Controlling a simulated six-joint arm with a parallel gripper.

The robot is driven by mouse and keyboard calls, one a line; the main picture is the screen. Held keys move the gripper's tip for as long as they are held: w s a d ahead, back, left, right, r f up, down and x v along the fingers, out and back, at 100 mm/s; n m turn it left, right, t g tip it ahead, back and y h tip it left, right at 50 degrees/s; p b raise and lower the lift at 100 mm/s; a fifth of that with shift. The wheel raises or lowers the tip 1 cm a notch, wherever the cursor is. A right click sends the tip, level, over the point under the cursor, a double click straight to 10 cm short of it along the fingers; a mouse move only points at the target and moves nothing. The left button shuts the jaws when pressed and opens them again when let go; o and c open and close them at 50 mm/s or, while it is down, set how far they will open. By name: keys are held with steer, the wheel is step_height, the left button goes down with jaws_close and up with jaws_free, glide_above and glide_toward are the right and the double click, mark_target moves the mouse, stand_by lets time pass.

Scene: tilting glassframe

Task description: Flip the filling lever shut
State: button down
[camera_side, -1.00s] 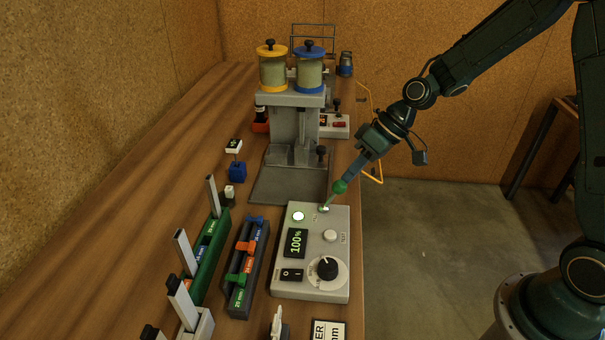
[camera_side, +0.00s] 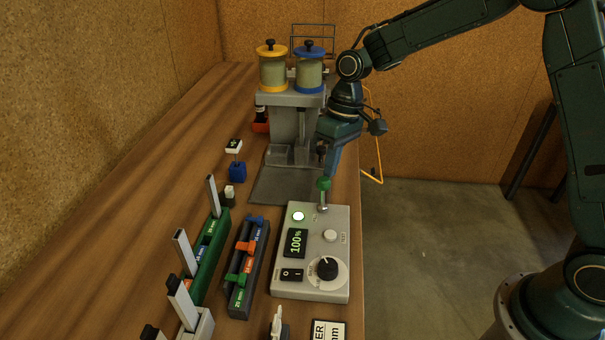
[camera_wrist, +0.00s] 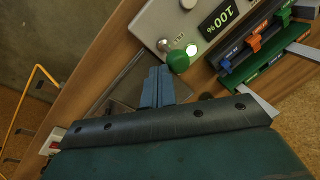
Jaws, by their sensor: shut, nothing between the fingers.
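The filling lever has a green ball knob (camera_side: 323,184) on a short metal stem and rises from the far end of the grey control box (camera_side: 340,240). In the side view it stands nearly upright. In the wrist view the green knob (camera_wrist: 178,62) is right beside my fingertips. My gripper (camera_side: 328,172) is shut and empty, pointing down just behind and above the knob in the side view. My closed fingers (camera_wrist: 158,76) also show in the wrist view. I cannot tell whether they touch the knob.
The box has a 100% display (camera_side: 296,242), a lit round button (camera_side: 298,216) and a dial (camera_side: 328,268). A grey stand (camera_side: 290,125) with yellow-lidded and blue-lidded jars is behind my gripper. Green (camera_side: 208,255) and dark (camera_side: 246,270) gauge racks lie left of the box.

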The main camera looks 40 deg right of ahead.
steer(key=shift+w+a+g+h, duration=0.6)
steer(key=shift+w+a, duration=0.25)
steer(key=shift+r, duration=0.15)
steer(key=shift+r, duration=0.6)
steer(key=shift+r, duration=0.15)
step_height(320, 180, up, 7)
steer(key=w, duration=0.1)
steer(key=shift+d, duration=0.45)
